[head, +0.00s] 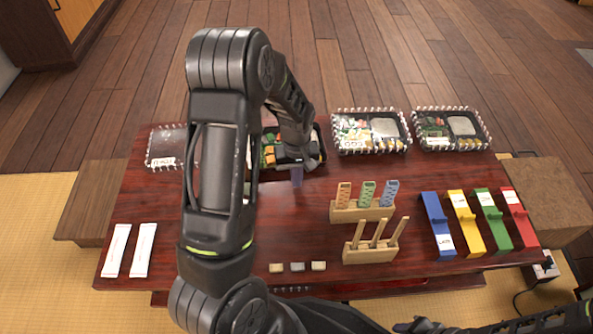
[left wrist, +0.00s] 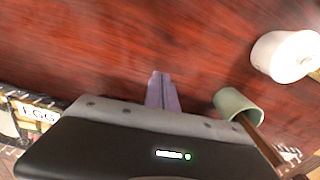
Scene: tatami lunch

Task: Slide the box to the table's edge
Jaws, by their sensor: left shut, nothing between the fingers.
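Several clear-rimmed lunch boxes stand along the table's far side in the head view. One box with green and orange food (head: 268,152) is partly hidden by my left arm. Others are a box with pale food (head: 369,149), a box at the right (head: 483,146) and an empty-looking clear one at the left (head: 160,163). I cannot tell which is the task's box. My left gripper (head: 297,181) is shut and empty, at the near side of the partly hidden box. Its purple fingers (left wrist: 162,92) show over bare tabletop in the left wrist view. My right gripper is not in view.
The dark red table (head: 300,235) holds two white packets (head: 130,250), two wooden racks (head: 362,214) (head: 371,255) and several coloured blocks (head: 480,222). The left wrist view shows an EGG label (left wrist: 38,112), a white cylinder (left wrist: 282,52) and a green cup (left wrist: 236,102).

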